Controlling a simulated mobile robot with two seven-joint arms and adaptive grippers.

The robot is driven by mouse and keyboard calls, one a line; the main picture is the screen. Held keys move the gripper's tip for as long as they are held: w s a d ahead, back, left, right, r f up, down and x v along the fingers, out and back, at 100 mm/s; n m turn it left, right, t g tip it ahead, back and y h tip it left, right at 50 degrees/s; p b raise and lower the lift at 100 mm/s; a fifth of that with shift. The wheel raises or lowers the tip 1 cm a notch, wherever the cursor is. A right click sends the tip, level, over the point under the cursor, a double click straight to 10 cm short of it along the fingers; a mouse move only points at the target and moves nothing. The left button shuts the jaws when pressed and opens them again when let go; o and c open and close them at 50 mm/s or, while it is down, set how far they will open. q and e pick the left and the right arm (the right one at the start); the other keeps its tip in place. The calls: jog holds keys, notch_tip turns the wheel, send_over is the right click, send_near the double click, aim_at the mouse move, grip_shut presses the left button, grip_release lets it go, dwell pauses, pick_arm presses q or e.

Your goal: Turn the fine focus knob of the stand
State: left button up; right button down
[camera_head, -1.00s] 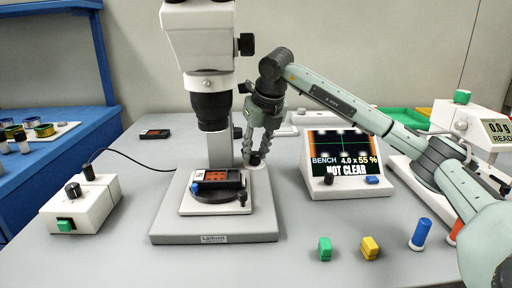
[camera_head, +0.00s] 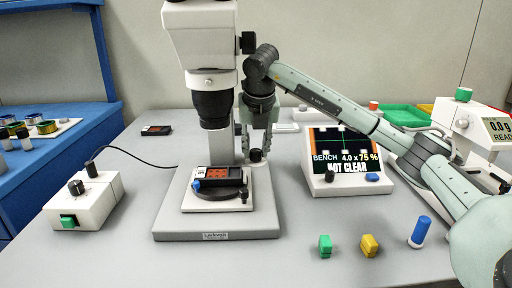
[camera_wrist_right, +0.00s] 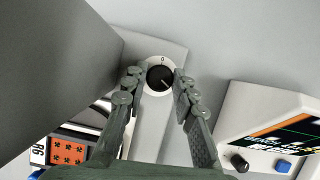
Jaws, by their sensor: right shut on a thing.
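The microscope stand (camera_head: 215,225) stands in the middle of the bench. Its fine focus knob (camera_head: 256,156) is a small black knob beside the column, to its right. In the right wrist view the knob (camera_wrist_right: 160,78) sits on a white dial marked 0, with a light pointer line. My right gripper (camera_head: 256,150) points down over it, shut on the knob with one finger on each side. It also shows in the wrist view (camera_wrist_right: 159,79). The display (camera_head: 345,160) reads BENCH 4.0 x 75 % and NOT CLEAR. My left gripper is out of view.
A device with an orange label (camera_head: 221,175) lies on the stage. Green (camera_head: 325,246), yellow (camera_head: 369,246) and blue (camera_head: 420,232) pieces stand at the front right.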

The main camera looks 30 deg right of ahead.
aim_at(256, 151)
jog(key=c, duration=1.2)
grip_release()
notch_tip(256, 151, up, 10)
